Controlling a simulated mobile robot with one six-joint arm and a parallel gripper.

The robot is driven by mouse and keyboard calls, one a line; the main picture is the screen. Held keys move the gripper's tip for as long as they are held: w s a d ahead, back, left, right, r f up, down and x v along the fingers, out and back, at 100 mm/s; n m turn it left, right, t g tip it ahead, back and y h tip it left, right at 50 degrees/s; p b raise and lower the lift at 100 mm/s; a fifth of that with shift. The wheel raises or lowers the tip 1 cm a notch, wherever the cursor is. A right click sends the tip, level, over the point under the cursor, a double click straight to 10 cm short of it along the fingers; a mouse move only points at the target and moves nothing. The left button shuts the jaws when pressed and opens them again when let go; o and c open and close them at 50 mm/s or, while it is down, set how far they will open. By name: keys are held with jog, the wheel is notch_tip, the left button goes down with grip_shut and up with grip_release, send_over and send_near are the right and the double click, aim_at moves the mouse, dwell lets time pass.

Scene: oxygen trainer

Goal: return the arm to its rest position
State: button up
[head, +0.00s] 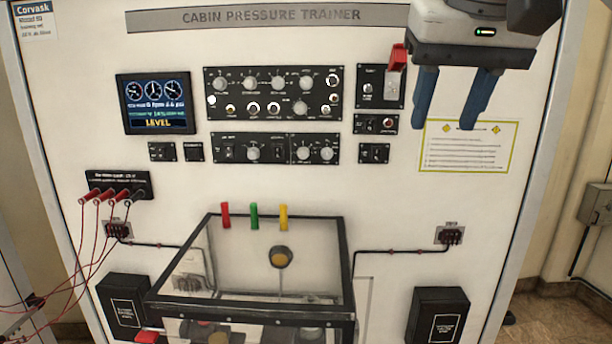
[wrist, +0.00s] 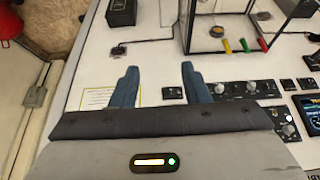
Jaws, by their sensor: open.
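My gripper (head: 451,112) is at the upper right of the head view, in front of the white trainer panel (head: 390,200). Its two blue fingers point down and are spread apart with nothing between them. In the wrist view my gripper (wrist: 158,82) also shows open and empty, its fingers pointing towards the panel. The fingers overlap the left part of the yellow-edged notice (head: 480,146) in the head view. A raised red switch cover (head: 398,57) stands just left of the gripper. I cannot tell the exact gap between fingers and panel.
A clear box with a black frame (head: 349,260) projects from the panel's lower middle. Red leads (head: 80,240) hang at the left. Black boxes (head: 437,316) sit low on the panel. A grey wall box (head: 596,206) is at the far right. The panel's right middle is mostly clear.

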jog(key=s+f+b, duration=0.2)
jog(key=f+b, duration=0.1)
jog(key=f, duration=2)
jog(key=s+f+g+b, duration=0.1)
jog(key=f+b, duration=0.2)
jog(key=f, duration=2)
jog(key=shift+s+a+g, duration=0.15)
jog(key=shift+s+g, duration=0.15)
jog(key=shift+s, duration=0.05)
